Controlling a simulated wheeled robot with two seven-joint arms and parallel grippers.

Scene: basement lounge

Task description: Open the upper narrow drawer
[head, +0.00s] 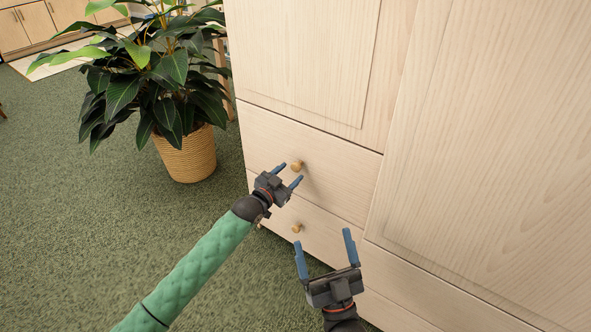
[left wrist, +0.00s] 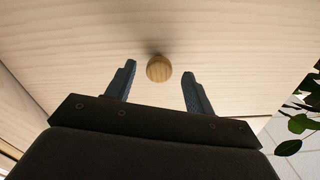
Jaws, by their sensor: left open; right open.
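The upper narrow drawer (head: 335,171) is a pale wood front in the lower left part of the cabinet, and it looks shut. Its round wooden knob (head: 297,166) sits just beyond the fingertips of my left gripper (head: 291,173). In the left wrist view the knob (left wrist: 159,68) shows between and slightly ahead of the two open fingers of my left gripper (left wrist: 157,80). The fingers appear apart from the knob. My right gripper (head: 323,238) is open and empty, lower and to the right, in front of the lower part of the cabinet.
A second drawer (head: 325,230) with its own knob (head: 297,228) lies below. Tall cabinet doors (head: 310,55) rise above and to the right. A potted plant (head: 185,153) stands left of the cabinet. The green carpet (head: 80,220) at the left is clear.

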